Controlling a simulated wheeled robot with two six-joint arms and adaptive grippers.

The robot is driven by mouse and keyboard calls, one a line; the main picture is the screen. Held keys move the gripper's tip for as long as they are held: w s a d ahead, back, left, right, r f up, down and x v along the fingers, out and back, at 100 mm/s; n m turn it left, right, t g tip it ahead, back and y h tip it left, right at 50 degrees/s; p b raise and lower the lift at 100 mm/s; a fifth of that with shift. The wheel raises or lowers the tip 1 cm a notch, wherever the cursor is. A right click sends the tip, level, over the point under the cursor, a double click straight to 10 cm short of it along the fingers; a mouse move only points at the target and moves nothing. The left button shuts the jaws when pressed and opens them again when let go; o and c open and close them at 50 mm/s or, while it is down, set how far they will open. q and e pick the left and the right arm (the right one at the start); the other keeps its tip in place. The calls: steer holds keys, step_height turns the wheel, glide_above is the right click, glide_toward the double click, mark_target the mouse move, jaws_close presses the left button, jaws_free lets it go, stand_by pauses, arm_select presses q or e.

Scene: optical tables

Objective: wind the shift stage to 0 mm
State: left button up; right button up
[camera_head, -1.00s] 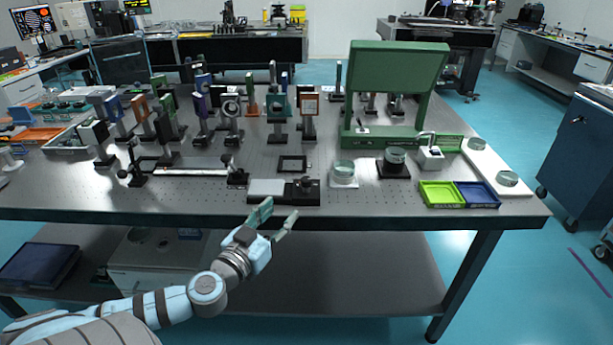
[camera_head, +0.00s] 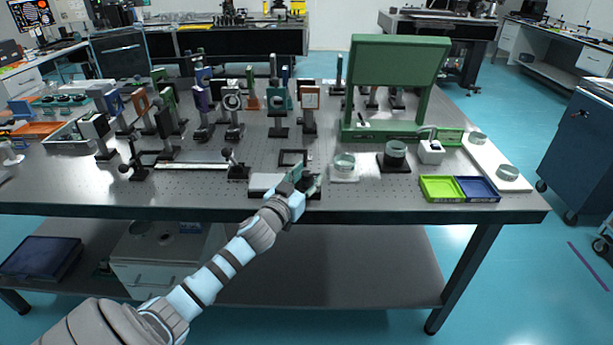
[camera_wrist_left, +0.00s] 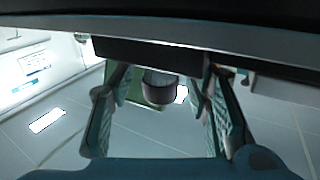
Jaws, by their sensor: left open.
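The shift stage (camera_head: 262,183) sits at the front edge of the optical table, a low unit with a pale plate on its left and a black body on its right. My left gripper (camera_head: 298,179) is over its right part and hides much of it. In the left wrist view a dark round knob (camera_wrist_left: 158,88) hangs below a black block (camera_wrist_left: 150,54). My left gripper's two fingers stand apart on either side of the knob, with a gap visible on each side. The stage's scale cannot be read. My right gripper is not in view.
A black square frame (camera_head: 294,158) lies just behind the stage. Green (camera_head: 440,189) and blue (camera_head: 477,190) trays lie farther right. Several optic mounts stand behind.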

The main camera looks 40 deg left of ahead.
arm_select(q)
jaws_close()
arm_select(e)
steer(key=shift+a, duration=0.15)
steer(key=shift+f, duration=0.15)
